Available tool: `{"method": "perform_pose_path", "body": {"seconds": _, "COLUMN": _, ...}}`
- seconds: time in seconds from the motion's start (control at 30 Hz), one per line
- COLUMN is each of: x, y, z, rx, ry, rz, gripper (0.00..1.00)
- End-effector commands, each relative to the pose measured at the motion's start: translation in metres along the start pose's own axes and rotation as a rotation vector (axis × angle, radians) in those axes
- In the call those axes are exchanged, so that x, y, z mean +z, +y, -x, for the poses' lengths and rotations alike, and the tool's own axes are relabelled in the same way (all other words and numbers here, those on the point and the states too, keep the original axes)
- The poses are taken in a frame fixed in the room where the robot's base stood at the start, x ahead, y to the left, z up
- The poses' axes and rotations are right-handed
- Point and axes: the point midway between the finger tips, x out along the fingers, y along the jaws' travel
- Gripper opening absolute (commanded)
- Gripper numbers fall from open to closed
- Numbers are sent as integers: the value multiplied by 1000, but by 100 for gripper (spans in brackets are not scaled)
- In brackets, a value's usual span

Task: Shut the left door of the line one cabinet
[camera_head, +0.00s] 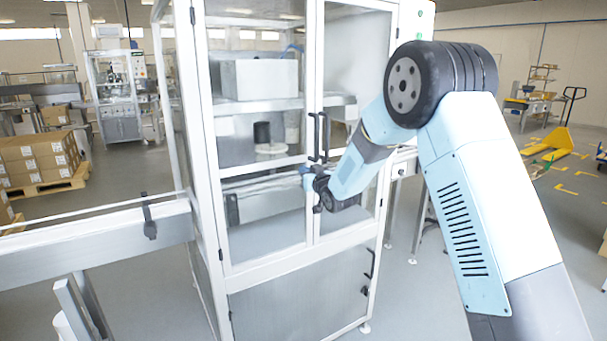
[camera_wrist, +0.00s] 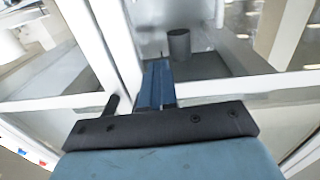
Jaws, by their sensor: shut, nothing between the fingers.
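The line one cabinet (camera_head: 290,270) is tall, with a pale metal frame and two glazed doors. Its left door (camera_head: 262,160) looks close to flush with the frame; I cannot tell if it is fully shut. The right door (camera_head: 350,225) is beside it. Two dark upright handles (camera_head: 314,137) stand side by side where the doors meet. My gripper (camera_head: 307,178) is shut and empty, just below the handles, close to the left door's inner edge. In the wrist view its fingers (camera_wrist: 156,84) point at the glazed front; contact is unclear. A dark handle (camera_wrist: 110,105) shows at their left.
Inside the cabinet are a pale box (camera_head: 260,78) and a dark cylinder (camera_head: 262,133), also seen in the wrist view (camera_wrist: 179,45). A conveyor (camera_head: 95,240) joins the cabinet at left. Boxes on a pallet (camera_head: 40,160) stand far left. Floor in front is partly clear.

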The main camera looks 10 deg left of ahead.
Motion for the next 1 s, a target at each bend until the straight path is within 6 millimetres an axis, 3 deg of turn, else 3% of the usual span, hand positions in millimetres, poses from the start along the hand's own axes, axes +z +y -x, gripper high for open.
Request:
{"method": "perform_pose_path", "body": {"seconds": 0.6, "x": 1, "y": 10, "z": 107, "rx": -1, "ry": -6, "rz": 0, "gripper": 0}}
{"method": "perform_pose_path", "body": {"seconds": 0.87, "x": 1, "y": 10, "z": 129, "rx": -3, "ry": -7, "rz": 1, "gripper": 0}}
{"method": "perform_pose_path", "body": {"seconds": 1.0, "x": -8, "y": 19, "z": 138, "rx": 22, "ry": -31, "rz": 8, "gripper": 0}}
